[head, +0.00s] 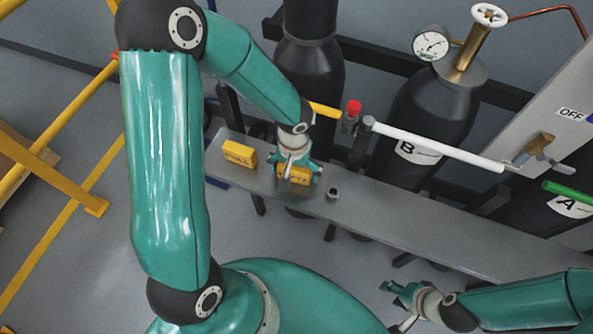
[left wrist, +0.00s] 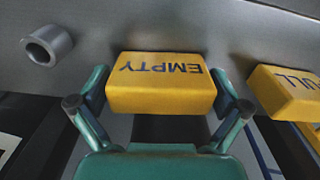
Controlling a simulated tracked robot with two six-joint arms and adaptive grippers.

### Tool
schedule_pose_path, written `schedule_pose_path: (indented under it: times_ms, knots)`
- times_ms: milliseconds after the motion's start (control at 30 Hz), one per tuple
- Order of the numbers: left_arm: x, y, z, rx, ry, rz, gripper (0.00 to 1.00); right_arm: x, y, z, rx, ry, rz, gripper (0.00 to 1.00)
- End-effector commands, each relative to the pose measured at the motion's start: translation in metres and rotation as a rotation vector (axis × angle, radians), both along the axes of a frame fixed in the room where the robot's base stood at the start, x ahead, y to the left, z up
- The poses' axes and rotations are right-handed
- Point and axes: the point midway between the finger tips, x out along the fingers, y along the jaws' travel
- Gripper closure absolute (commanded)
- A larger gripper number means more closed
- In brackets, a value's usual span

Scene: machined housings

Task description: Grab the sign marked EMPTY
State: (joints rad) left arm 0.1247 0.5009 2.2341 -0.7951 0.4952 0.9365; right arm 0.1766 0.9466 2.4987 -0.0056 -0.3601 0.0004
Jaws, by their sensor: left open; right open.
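The yellow sign marked EMPTY (left wrist: 160,84) stands on the grey shelf, its lettering upside down in the left wrist view. In the head view the EMPTY sign (head: 294,175) is partly covered by my left gripper (head: 297,174). In the left wrist view my left gripper (left wrist: 160,105) is open, with one finger on either side of the sign. I cannot tell whether the fingers touch it. My right gripper (head: 391,291) is open and empty at the lower right, away from the shelf.
A second yellow sign (head: 240,153), ending in ULL (left wrist: 290,92), sits beside it on the shelf (head: 420,228). Dark gas cylinders, one labelled B (head: 425,112), and a white pipe (head: 440,146) are behind.

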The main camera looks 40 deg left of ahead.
Motion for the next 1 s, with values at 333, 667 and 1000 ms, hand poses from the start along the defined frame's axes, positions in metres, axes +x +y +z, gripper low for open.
schedule_pose_path:
  times_ms: [333,667,1000]
  knots:
    - [0.000,0.000,0.000,0.000,0.000,0.000,0.28,0.000,0.000,0.000,0.000,0.000,0.000,0.55]
    - [0.000,0.000,0.001,0.000,-0.001,0.000,0.48,0.000,0.000,0.000,0.000,0.000,0.000,0.55]
    - [0.001,0.000,0.021,0.003,-0.004,0.001,0.48,0.000,0.000,0.004,0.000,0.000,0.000,0.55]
